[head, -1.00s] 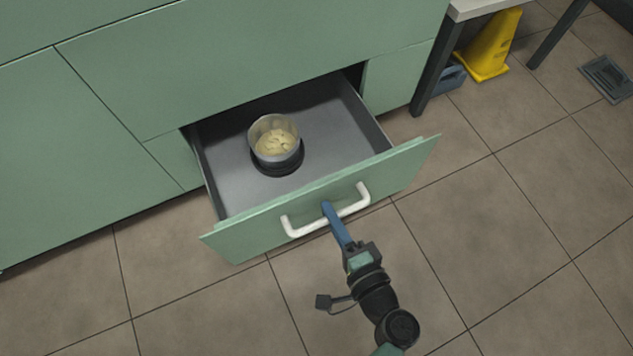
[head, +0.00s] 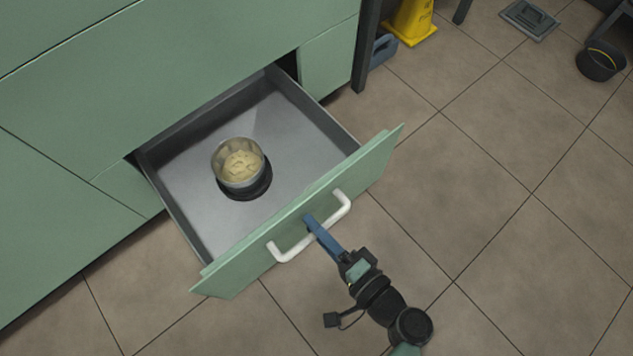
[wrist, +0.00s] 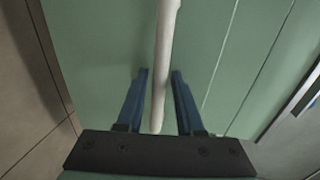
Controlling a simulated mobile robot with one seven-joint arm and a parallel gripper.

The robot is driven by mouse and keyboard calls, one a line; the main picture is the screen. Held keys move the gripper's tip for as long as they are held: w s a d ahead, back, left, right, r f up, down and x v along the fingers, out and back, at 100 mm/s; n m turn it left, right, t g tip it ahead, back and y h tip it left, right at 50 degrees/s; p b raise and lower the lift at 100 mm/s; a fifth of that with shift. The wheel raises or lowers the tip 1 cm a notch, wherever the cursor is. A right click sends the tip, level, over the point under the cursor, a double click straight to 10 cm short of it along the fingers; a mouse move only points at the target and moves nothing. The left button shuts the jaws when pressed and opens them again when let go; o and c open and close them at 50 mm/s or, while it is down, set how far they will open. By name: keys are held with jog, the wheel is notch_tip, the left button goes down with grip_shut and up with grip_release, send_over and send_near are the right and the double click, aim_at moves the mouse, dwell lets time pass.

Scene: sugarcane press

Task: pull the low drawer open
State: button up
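The low drawer (head: 187,216) is pulled well out of the green cabinet, its grey inside showing. Its green front (head: 374,166) carries a white bar handle (head: 285,252). My gripper (head: 309,220) is at the middle of the handle, coming from the front. In the wrist view the handle (wrist: 163,50) runs between the two blue fingers of my gripper (wrist: 160,75), which close in on it from both sides; narrow gaps seem to show beside the bar. A metal pot (head: 240,164) with pale contents stands inside the drawer on a dark round base.
The green cabinet (head: 190,60) fills the upper left. A dark table leg (head: 366,50), a blue item (head: 383,49) and a yellow floor sign (head: 411,20) stand beyond it. A black bucket (head: 600,62) is at the far right. The tiled floor before the drawer is clear.

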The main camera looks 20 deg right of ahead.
jog(key=shift+o, duration=0.7)
jog(key=p+v, duration=0.5)
jog(key=v, duration=0.8)
